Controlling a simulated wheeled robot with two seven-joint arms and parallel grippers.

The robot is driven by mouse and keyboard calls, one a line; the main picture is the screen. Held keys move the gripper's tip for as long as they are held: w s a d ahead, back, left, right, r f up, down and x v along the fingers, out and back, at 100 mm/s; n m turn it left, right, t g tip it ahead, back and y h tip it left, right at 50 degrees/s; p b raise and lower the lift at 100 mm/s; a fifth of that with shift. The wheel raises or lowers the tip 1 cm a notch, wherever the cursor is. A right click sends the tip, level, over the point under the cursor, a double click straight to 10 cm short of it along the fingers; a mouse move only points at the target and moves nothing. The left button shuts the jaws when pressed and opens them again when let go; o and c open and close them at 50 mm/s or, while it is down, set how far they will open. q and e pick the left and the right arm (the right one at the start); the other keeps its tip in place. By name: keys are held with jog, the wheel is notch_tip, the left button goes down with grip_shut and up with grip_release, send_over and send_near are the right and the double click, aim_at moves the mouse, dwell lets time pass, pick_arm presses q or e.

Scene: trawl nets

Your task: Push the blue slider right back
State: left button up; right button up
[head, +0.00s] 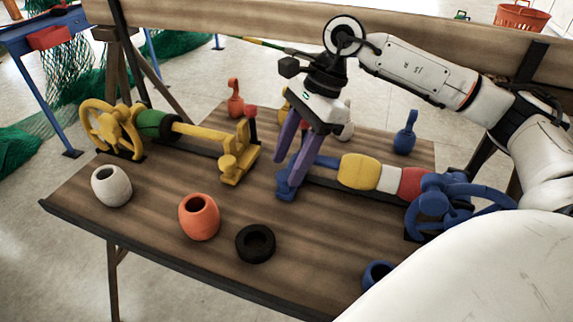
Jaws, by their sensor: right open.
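The blue slider (286,190) is at the left end of the right-hand fixture on the table, partly hidden by my fingers. From there a rail runs right, with a yellow float (358,171), a white float (391,179) and a red float (413,184) in line above it. The blue handwheel (432,207) is at the right end. My right gripper (285,172) is open, its purple fingers pointing down at the blue slider. I cannot tell whether they touch it. My left gripper is not in view.
A yellow fixture (237,166) with a green and black float (155,124) stands at left. A white float (111,186), an orange float (199,217) and a black ring (255,243) lie in front. Blue (405,132) and orange (235,98) looped pieces stand behind.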

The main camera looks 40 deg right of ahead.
jog(key=w+v, duration=0.1)
jog(key=v, duration=0.7)
jog(key=shift+s+r+p, duration=0.25)
jog(key=shift+s+p, duration=0.05)
jog(key=shift+s, duration=0.2)
